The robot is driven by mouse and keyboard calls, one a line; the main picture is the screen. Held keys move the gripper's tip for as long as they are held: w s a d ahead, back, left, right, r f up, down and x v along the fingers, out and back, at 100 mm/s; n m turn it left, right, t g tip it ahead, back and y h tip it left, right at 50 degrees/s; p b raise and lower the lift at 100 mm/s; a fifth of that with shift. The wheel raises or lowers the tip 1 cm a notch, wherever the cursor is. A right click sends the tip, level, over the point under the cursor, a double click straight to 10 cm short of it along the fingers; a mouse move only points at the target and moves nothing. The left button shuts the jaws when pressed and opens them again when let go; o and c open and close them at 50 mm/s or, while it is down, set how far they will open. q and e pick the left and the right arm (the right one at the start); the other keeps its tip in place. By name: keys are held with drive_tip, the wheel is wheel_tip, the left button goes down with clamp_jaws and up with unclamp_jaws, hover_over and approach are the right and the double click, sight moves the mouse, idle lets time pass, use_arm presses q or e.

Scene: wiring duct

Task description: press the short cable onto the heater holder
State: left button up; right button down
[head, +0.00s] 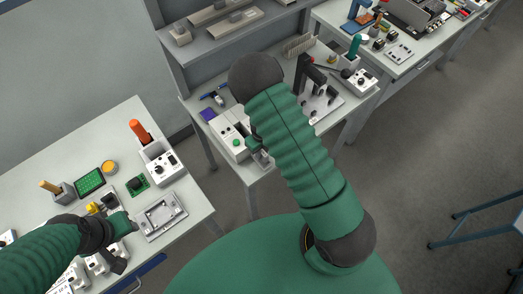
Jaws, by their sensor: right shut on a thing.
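My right gripper (259,152) is small and partly hidden behind my own green arm. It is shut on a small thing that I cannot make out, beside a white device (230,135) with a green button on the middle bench. I cannot clearly tell the short cable or the heater holder apart from the other things here; my arm covers part of that bench. My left gripper (118,246) is over the left bench, close to a grey metal tray (179,208). Its fingers are dark and I cannot tell whether they are open or shut.
A black-armed press (308,80) stands right of my arm. A shelf (208,42) rises behind the middle bench.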

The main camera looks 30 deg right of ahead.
drive_tip(key=shift+p, duration=0.4)
idle(0.5)
drive_tip(key=shift+f+b, duration=0.9)
drive_tip(key=shift+f, duration=0.3)
drive_tip(key=c, duration=1.2)
unclamp_jaws()
wheel_tip(320, 180, up, 17)
drive_tip(key=shift+w+f, duration=0.1)
